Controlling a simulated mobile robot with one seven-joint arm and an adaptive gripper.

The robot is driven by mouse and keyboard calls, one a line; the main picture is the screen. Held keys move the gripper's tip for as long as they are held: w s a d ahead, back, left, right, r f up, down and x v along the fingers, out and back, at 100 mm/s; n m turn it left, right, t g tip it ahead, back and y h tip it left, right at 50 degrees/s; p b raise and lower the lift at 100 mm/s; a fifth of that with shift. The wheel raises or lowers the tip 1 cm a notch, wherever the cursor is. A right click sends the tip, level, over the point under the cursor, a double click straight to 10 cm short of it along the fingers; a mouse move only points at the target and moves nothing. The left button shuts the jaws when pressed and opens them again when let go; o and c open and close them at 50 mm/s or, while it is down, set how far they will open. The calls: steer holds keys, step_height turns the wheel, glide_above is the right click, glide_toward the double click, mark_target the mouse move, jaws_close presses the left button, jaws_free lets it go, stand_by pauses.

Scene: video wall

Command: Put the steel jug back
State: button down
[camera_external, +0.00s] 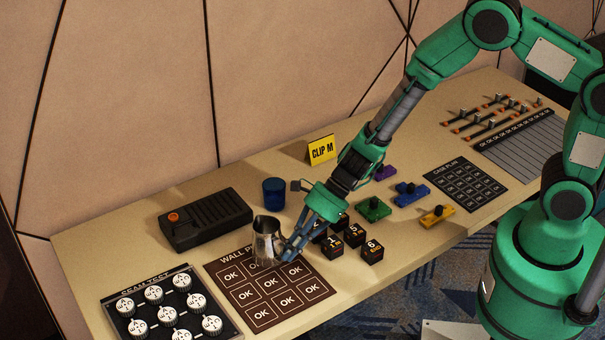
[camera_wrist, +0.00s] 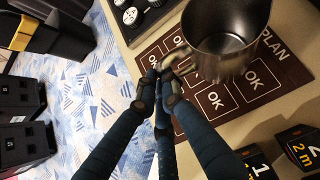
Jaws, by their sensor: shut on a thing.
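The steel jug (camera_external: 266,240) stands upright, open at the top, over the upper part of the brown WALL PLAN mat (camera_external: 262,318). My gripper (camera_external: 290,254) is at the jug's right side, its blue fingers closed on the jug's handle. In the wrist view the jug (camera_wrist: 232,42) is at the top right, and the fingertips of my gripper (camera_wrist: 166,76) meet at its handle. I cannot tell whether the jug's base touches the mat. The inside of the jug looks empty.
Black numbered cubes (camera_external: 372,250) sit just right of my gripper. A blue cup (camera_external: 274,192) and a black device with an orange knob (camera_external: 205,222) stand behind the jug. The SEAM TEST board (camera_external: 140,318) lies at front left. A yellow CLIP M sign (camera_external: 321,150) stands at the back.

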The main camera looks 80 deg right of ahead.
steer(key=shift+f, duration=0.7)
steer(key=shift+f+b, duration=0.5)
steer(key=shift+f, duration=1.4)
steer(key=c, duration=1.9)
jaws_free()
